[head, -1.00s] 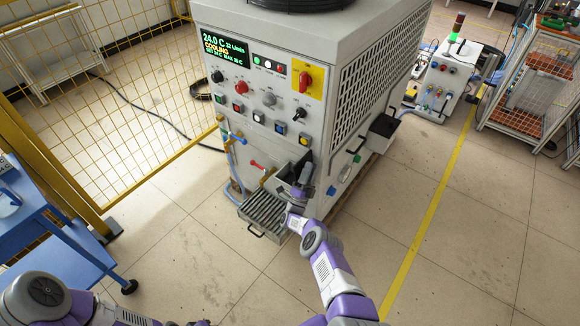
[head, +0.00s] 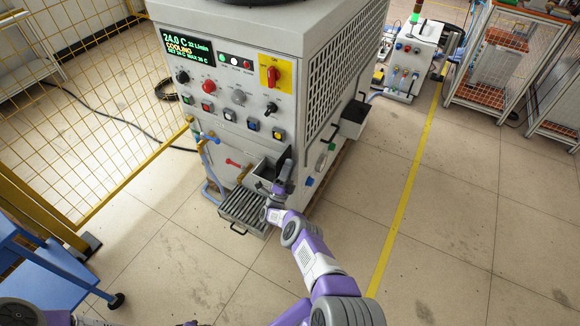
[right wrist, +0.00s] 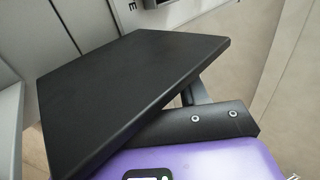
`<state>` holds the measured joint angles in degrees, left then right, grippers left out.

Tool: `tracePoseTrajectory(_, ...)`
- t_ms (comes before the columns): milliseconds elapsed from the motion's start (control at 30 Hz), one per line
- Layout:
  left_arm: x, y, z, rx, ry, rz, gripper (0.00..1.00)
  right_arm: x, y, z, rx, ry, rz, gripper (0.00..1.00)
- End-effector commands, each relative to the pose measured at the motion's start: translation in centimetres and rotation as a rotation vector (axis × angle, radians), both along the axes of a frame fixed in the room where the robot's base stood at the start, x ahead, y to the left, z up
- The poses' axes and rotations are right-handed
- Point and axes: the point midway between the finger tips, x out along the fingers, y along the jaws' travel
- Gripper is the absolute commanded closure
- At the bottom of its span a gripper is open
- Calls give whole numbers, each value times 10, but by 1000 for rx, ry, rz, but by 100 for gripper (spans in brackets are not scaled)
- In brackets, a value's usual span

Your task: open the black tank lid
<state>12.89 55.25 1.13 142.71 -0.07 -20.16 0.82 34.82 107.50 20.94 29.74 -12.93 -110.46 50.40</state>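The black tank lid (right wrist: 130,85) fills much of the right wrist view as a flat, tilted dark slab with a thick edge. A black gripper part with two screws lies just below it, close to or touching it. In the head view my right gripper (head: 284,176) is at the small tank (head: 262,168) low on the front of the grey machine. The tank's dark inside shows beside it. The lid is hard to tell from the gripper there. The right fingertips are hidden or too small to judge. My left gripper is out of view.
The grey machine (head: 235,110) stands ahead, with a slatted tray (head: 245,208) low at its front. A black box (head: 353,120) juts from its right side. Yellow fencing (head: 90,130) and a blue cart (head: 45,265) are at left.

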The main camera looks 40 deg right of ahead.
Motion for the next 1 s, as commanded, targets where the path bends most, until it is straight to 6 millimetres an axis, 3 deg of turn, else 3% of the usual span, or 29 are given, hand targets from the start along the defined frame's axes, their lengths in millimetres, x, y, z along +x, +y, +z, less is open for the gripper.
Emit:
tracePoseTrajectory(333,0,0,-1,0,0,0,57,-1,1,-2,-1,1,-3,51)
tracePoseTrajectory(733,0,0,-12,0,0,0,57,-17,40,-45,1,1,-1,51)
tracePoseTrajectory(1000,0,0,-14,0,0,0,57,-21,50,-54,-1,0,-1,51)
